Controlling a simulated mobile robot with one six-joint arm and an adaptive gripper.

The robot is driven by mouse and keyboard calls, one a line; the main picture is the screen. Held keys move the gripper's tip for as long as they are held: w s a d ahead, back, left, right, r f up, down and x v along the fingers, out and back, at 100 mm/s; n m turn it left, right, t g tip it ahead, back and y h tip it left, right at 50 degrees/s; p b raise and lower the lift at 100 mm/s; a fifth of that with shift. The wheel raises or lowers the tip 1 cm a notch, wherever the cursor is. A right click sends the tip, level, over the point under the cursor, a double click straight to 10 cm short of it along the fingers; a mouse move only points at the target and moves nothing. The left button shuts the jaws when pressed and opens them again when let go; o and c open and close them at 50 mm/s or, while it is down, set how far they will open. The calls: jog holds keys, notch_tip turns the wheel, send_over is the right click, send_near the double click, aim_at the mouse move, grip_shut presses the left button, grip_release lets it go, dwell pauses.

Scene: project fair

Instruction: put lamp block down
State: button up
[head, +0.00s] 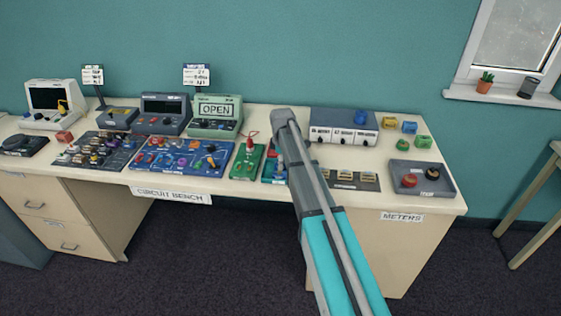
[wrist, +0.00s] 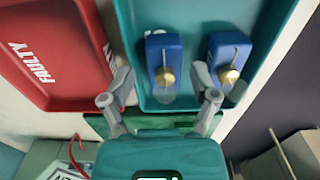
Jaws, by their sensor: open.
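My gripper (wrist: 161,80) is open in the wrist view, its two fingertips apart with nothing clamped between them. A blue block (wrist: 163,53) with a brass round part stands in a teal tray (wrist: 186,103), just past and between the fingertips, apart from both. A second, similar blue block (wrist: 229,57) stands to its right in the same tray. Either could be the lamp block; I cannot tell which from their looks. In the head view my arm hides my gripper and much of the trays below it.
A red tray marked FAULTY (wrist: 47,55) is left of the teal tray.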

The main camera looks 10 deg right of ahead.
jog(key=shift+r, duration=0.1)
notch_tip(320, 180, up, 13)
jog(key=p, duration=1.3)
jog(key=shift+s, duration=0.1)
dwell(0.7)
jog(key=s+m, duration=1.4)
jog(key=s, duration=1.5)
jog(key=shift+a, duration=0.2)
